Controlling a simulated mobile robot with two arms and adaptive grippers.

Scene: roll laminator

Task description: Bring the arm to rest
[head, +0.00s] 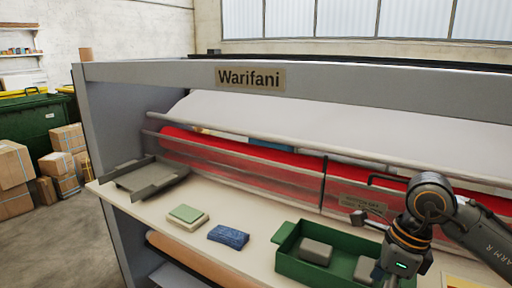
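My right arm comes in from the right edge in the head view. Its dark wrist with an orange ring hangs over the right end of a green tray (289,266), and my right gripper (391,279) points down at the lower edge of the picture. Its fingers are mostly hidden or cut off, so I cannot tell whether they are open or hold anything. My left arm and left gripper do not show. The laminator (251,78), with a "Warifani" plate, stands ahead with a red roller (235,148) and white film above it.
A grey block (316,251) lies in the tray. A blue cloth-like block (228,236), a green-topped pad (186,214) and a grey metal holder (146,178) sit on the pale shelf. Cardboard boxes (12,165) and a green bin (38,118) stand at far left.

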